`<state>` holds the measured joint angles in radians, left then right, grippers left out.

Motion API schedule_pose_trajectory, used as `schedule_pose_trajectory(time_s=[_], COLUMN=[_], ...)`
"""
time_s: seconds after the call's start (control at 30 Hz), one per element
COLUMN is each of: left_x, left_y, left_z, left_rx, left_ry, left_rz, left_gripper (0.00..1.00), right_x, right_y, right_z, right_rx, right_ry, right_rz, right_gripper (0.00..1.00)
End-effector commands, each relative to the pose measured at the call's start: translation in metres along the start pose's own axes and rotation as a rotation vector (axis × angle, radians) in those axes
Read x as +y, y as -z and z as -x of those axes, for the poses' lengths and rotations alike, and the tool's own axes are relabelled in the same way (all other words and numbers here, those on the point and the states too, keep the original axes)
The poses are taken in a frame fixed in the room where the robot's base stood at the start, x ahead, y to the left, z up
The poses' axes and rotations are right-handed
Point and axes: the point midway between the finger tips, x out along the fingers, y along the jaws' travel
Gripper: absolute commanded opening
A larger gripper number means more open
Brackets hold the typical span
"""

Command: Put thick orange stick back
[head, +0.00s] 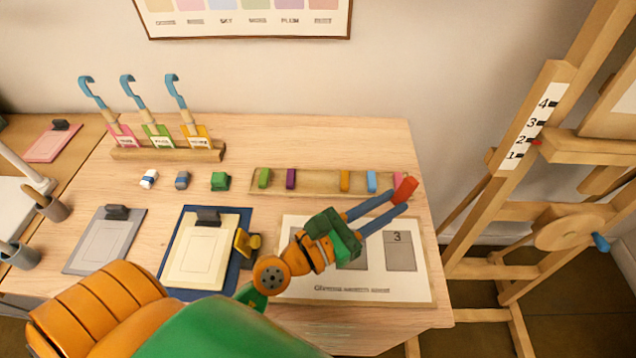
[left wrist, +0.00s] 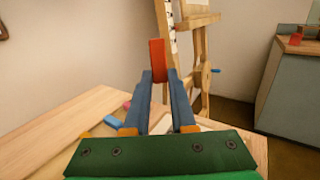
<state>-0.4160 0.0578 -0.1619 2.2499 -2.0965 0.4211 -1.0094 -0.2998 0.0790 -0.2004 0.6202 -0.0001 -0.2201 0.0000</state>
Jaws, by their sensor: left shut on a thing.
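My left gripper (head: 390,205) is shut on a red-orange stick (head: 405,189), held between its blue fingertips. The stick also shows in the left wrist view (left wrist: 157,70), standing up between the fingers. In the head view it is at the right end of a long wooden tray (head: 320,182), in front of a pink stick (head: 398,179) that it partly hides. Green (head: 264,178), purple (head: 291,178), yellow-orange (head: 345,181) and blue (head: 372,182) sticks are in the tray. A wide bare stretch lies between the purple and yellow-orange sticks. My right gripper is not in view.
A numbered card (head: 330,287) lies under my left arm. Clipboards (head: 105,240) lie to the left. A wooden rack (head: 165,152) with hooked tools stands at the back left, small blocks (head: 220,181) before it. An easel (head: 530,130) stands beyond the table's right edge.

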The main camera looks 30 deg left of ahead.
Motion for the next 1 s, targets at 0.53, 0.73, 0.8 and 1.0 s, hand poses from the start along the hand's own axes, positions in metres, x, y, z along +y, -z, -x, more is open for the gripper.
schedule_pose_trajectory(time_s=[0.53,0.73,0.8,1.0], left_x=[-0.029,-0.032,-0.033,-0.034], left_y=[0.023,0.030,0.032,0.045], left_z=[-0.049,-0.059,-0.063,-0.078], left_rx=[0.233,0.309,0.344,0.521], left_ry=[0.292,0.352,0.379,0.470], left_rz=[-0.033,-0.055,-0.065,-0.111], left_gripper=[0.00,0.00,0.00,0.00], right_x=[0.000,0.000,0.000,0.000], right_y=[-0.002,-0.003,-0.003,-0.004], right_z=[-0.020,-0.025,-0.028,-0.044], right_rx=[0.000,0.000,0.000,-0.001], right_ry=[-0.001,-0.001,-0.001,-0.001], right_rz=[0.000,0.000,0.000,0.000], right_gripper=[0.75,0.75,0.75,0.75])
